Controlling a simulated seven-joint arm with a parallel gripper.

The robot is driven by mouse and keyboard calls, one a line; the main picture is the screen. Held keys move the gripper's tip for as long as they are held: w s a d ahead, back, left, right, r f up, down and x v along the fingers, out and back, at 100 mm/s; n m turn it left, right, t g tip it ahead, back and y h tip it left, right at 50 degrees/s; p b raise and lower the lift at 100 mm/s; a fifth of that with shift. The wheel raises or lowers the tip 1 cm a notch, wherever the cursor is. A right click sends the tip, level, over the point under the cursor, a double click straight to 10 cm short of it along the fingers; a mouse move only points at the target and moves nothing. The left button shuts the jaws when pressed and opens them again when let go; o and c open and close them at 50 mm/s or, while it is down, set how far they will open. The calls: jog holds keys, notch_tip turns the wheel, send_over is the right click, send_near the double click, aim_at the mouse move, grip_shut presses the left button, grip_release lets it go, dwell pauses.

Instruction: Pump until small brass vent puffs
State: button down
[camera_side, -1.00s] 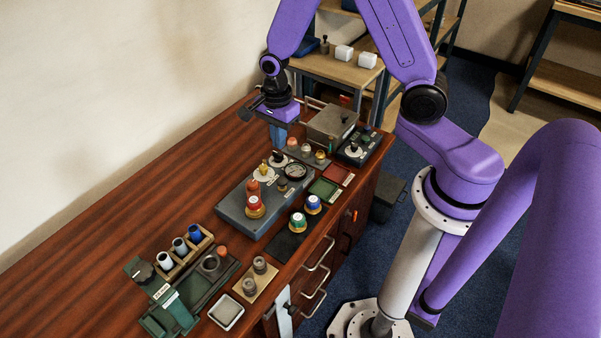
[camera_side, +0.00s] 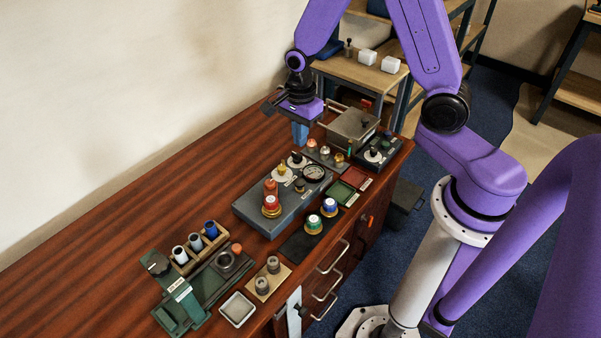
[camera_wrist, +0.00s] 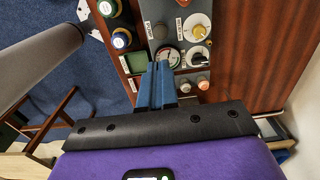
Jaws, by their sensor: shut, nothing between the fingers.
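A grey manifold box (camera_side: 262,213) stands on the wooden bench with a round gauge (camera_side: 313,172) on its top. Beside the gauge are a white dial with a brass-coloured knob (camera_side: 283,170) and one with a black knob (camera_side: 297,159). A red-and-white capped fitting (camera_side: 271,204) stands at its near end. My gripper (camera_side: 300,142) is shut and empty, pointing down above the bench behind the dials. In the wrist view its blue fingertips (camera_wrist: 158,66) show beside the gauge (camera_wrist: 169,56).
Behind the manifold are a row of small fittings (camera_side: 325,153) and a grey box with a bar handle (camera_side: 352,127). A green fixture (camera_side: 178,303) stands at the front. The bench's left side is clear.

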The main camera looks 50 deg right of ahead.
aim_at(301, 181)
notch_tip(301, 181, down, 13)
jog(key=shift+f, duration=0.15)
dwell(0.5)
jog(key=shift+f, duration=0.15)
jog(key=shift+f, duration=0.9)
jog(key=shift+s, duration=0.1)
dwell(0.5)
notch_tip(301, 181, up, 14)
dwell(0.9)
jog(key=shift+r, duration=0.1)
